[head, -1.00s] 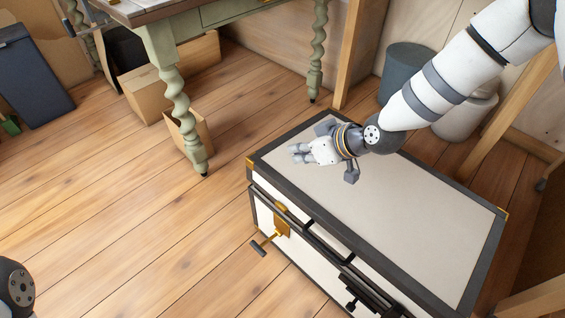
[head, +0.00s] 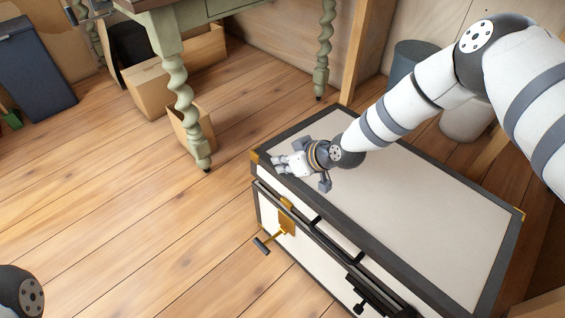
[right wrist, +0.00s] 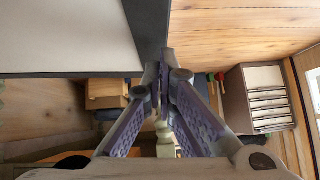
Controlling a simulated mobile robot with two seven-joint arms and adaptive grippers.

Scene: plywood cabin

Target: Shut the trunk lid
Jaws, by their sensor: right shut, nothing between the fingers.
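The trunk (head: 275,215) is pale with black edging and brass corners, and stands on the floor at lower right in the head view. Its lid (head: 430,215) lies down over the body, pale top facing up. I cannot tell whether a narrow gap is left along the front. A brass hasp (head: 287,221) shows on the front. My right gripper (head: 276,164) is shut and empty at the lid's front left corner; contact cannot be told. In the right wrist view the fingers (right wrist: 164,65) are together beside the lid's dark edge (right wrist: 148,25). My left gripper is out of view.
A green table with twisted legs (head: 185,100) stands at the back, with cardboard boxes (head: 160,88) by it. A grey bin (head: 415,62) and wooden posts (head: 366,55) are behind the trunk. The plank floor (head: 120,210) left of the trunk is clear.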

